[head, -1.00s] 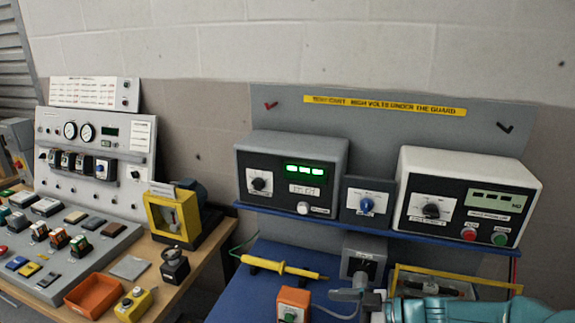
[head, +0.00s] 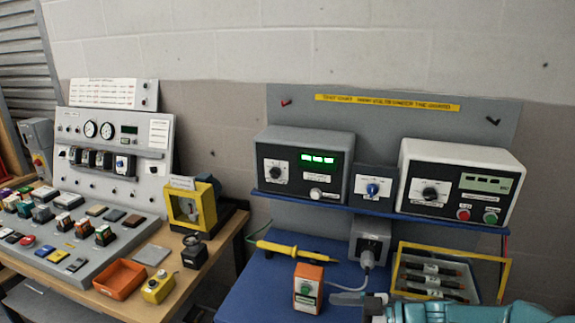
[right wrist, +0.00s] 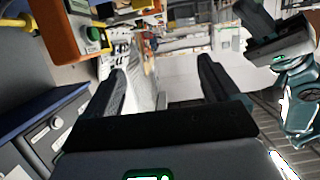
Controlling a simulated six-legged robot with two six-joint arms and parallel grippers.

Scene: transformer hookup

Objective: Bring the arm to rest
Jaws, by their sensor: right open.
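My right arm (head: 470,312) comes in at the bottom right of the head view, low at the bench's front. Its right gripper shows in the right wrist view (right wrist: 165,88), its two dark fingers spread with nothing between them. The left arm does not show in the head view.
The blue bench (head: 255,295) holds an orange box with a green button (head: 308,288), a yellow probe (head: 295,252), a grey socket box (head: 370,240) with a plug and cable, and a yellow-framed guard (head: 505,280). Instruments stand on the shelf above.

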